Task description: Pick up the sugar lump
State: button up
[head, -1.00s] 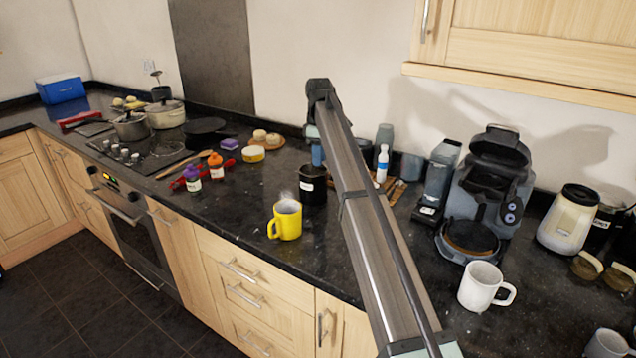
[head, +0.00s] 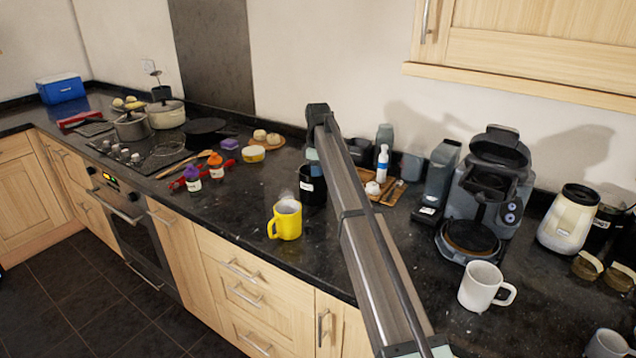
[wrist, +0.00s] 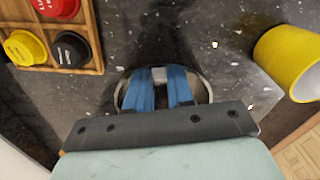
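My gripper (wrist: 160,76) points down with its two blue fingers at the mouth of a dark round jar (wrist: 121,95). A small pale block, apparently the sugar lump (wrist: 160,74), shows between the fingertips in the wrist view. The fingers are a little apart. I cannot tell whether they press on the block or stand clear of it. The lump is not visible in the head view.
A yellow mug (head: 287,220) stands close in front of the jar. A wooden tray of pods (wrist: 60,35) lies on the jar's other side. A bottle (head: 382,163), a coffee machine (head: 488,195) and a white mug (head: 481,287) stand to the right.

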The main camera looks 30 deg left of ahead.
grip_shut()
jog(key=shift+r, duration=0.15)
